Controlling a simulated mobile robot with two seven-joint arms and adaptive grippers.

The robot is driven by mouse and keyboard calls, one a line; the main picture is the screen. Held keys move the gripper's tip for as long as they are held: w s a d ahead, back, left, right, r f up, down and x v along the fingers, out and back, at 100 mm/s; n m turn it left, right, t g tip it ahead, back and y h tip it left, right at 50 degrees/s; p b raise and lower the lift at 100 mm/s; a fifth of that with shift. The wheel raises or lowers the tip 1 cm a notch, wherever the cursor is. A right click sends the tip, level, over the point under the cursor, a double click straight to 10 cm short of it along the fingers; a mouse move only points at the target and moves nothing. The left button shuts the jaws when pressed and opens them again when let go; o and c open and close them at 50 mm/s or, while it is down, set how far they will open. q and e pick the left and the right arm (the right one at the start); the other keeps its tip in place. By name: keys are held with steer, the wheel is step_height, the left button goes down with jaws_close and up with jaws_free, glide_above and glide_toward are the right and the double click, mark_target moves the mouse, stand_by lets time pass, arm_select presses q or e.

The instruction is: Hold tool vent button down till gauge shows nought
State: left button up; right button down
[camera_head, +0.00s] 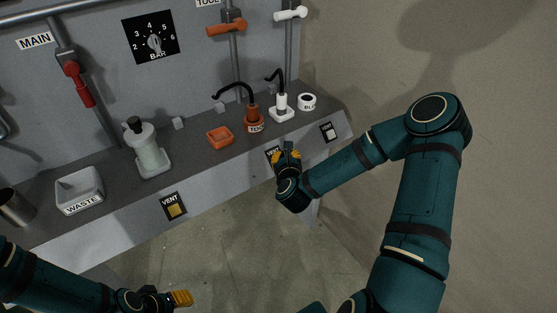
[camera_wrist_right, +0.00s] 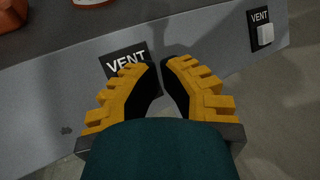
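The middle vent panel, with a black VENT label (camera_wrist_right: 126,62), is on the bench's front face below the orange TOOL fitting (camera_head: 254,118). My right gripper (camera_head: 287,157) is at this panel and covers its button, so I cannot tell whether the button is pressed. In the right wrist view its yellow fingers (camera_wrist_right: 162,66) almost meet at the tips, with nothing seen between them. A black BAR dial (camera_head: 151,39) numbered 2 to 6 is on the back wall; its reading is too small to tell. My left gripper (camera_head: 180,298) is low at the front, away from the bench.
Another vent button (camera_head: 175,209) is left on the front face, and a white one (camera_head: 327,132) is at right, also in the wrist view (camera_wrist_right: 265,35). The bench top holds a WASTE tray (camera_head: 79,188), a bottle (camera_head: 149,150), an orange dish (camera_head: 219,136) and a white fitting (camera_head: 282,112).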

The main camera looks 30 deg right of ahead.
steer(key=shift+s+r, duration=0.1)
steer(key=shift+s+r+p, duration=0.45)
steer(key=shift+s+r, duration=0.05)
steer(key=s+r+p, duration=0.2)
steer(key=s+r, duration=0.1)
steer(key=shift+s+d+r+p, duration=0.15)
steer(key=shift+s+r+p, duration=0.1)
steer(key=shift+p, duration=0.15)
stand_by(0.6)
